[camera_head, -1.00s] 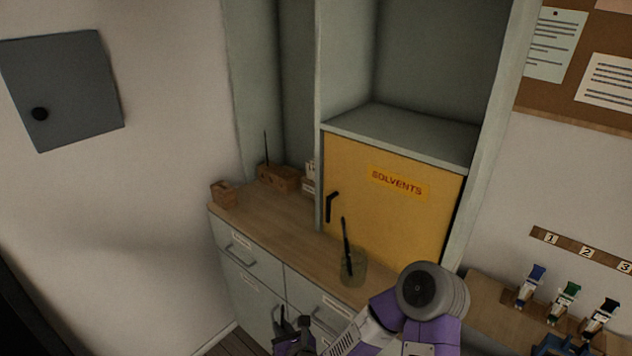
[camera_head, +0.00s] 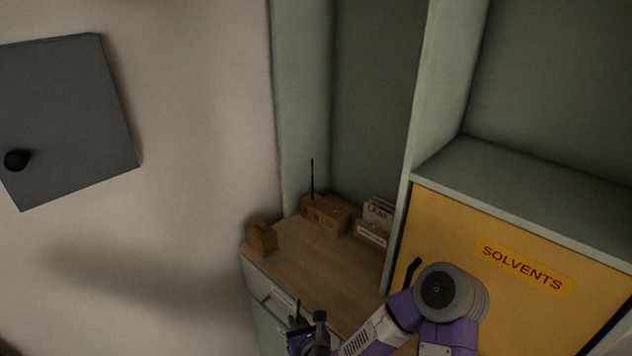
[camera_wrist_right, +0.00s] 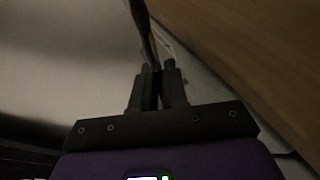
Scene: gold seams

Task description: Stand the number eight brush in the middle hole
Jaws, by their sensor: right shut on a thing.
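A wooden block with holes (camera_head: 325,215) stands at the back of the counter. A thin dark brush (camera_head: 312,178) stands upright near its left end. My right gripper (camera_head: 308,324) is low in the head view, in front of the counter and apart from the block. In the right wrist view it (camera_wrist_right: 158,72) is shut on a slim dark-handled brush (camera_wrist_right: 144,28), which runs up out of the frame. I cannot read a number on this brush. The block's holes are too small to make out clearly. My left gripper is not in view.
A small wooden block (camera_head: 261,238) sits at the counter's left edge. A card box marked LEAF (camera_head: 373,228) stands right of the holed block. The yellow solvents cabinet (camera_head: 450,235) bounds the right. Bare counter (camera_head: 315,270) lies between.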

